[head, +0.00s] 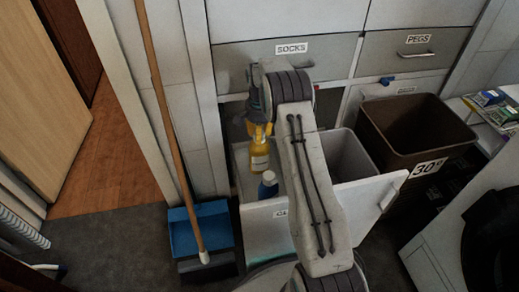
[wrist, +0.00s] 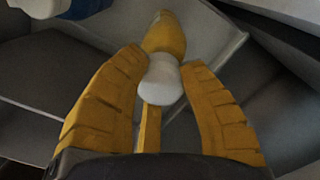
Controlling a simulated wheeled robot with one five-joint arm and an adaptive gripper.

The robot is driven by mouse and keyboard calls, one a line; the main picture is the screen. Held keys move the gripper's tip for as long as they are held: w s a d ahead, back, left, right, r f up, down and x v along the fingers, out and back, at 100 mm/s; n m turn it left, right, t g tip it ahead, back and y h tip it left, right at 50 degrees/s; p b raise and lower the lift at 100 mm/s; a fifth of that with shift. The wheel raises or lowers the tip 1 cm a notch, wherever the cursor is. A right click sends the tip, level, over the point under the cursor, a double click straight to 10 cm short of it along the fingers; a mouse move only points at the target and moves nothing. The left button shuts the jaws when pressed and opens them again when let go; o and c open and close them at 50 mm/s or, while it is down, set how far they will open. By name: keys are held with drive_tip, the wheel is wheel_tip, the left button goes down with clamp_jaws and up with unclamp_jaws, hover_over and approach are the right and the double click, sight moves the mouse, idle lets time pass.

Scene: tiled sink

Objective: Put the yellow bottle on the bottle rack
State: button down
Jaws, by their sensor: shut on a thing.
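The yellow bottle (head: 260,160), with a pale label, is upright at the left end of an open white drawer (head: 328,220). My gripper (head: 259,132) points down and is shut on the bottle's top. In the wrist view, my yellow fingers (wrist: 163,65) stand on both sides of the bottle's white top, with its yellow body (wrist: 166,34) beyond. My arm hides part of the drawer. I cannot tell whether the bottle's base touches the drawer floor. I cannot make out a bottle rack for certain.
A blue bottle (head: 268,186) stands close in front of the yellow one. A grey bin (head: 352,157) fills the drawer's right part. A brown bin (head: 415,125) stands right of the drawer. A broom (head: 165,100) and blue dustpan (head: 214,228) are at left.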

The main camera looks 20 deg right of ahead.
sight(259, 152)
drive_tip(key=shift+f+b, duration=0.85)
drive_tip(key=shift+f, duration=1.75)
drive_tip(key=c, duration=0.9)
unclamp_jaws()
